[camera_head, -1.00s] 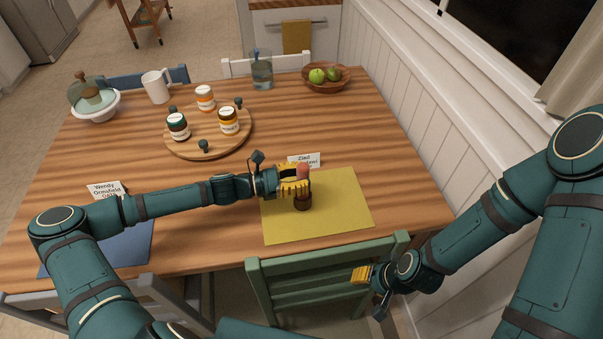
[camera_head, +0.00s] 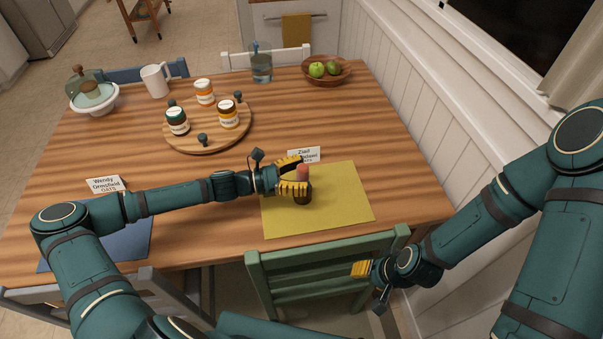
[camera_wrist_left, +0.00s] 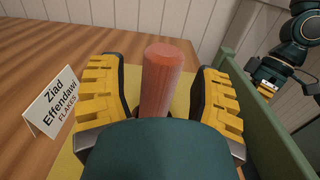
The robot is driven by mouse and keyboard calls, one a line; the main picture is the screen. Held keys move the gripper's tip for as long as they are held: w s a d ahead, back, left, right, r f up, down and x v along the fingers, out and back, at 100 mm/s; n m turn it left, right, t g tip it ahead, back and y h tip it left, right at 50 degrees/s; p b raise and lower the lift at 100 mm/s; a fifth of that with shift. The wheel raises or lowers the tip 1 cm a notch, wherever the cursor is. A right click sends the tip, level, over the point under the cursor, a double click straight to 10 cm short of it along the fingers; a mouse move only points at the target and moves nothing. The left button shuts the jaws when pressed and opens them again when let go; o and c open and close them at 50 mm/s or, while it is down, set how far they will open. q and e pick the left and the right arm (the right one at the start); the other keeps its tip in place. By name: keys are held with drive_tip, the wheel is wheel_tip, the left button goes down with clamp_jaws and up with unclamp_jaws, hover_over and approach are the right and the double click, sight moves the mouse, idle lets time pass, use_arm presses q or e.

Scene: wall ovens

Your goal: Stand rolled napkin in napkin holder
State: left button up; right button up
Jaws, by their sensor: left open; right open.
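The rolled napkin (camera_head: 303,171), a pinkish-red roll, stands upright in the dark brown napkin holder (camera_head: 303,196) on the yellow placemat (camera_head: 340,205). My left gripper (camera_head: 301,174) is open, with one finger on either side of the napkin. My right gripper (camera_head: 367,284) is open and empty beside the green chair, off the table edge.
A name card (camera_head: 303,154) stands just behind the placemat. A round board (camera_head: 180,142) with several jars lies further back left. A fruit bowl (camera_head: 326,73) and a glass (camera_head: 262,68) stand at the back. The green chair (camera_head: 320,270) borders the front edge.

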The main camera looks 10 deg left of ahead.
use_arm(q)
drive_tip(key=v, duration=1.2)
drive_tip(key=shift+d, duration=0.1)
idle(0.4)
drive_tip(key=shift+s, duration=0.15)
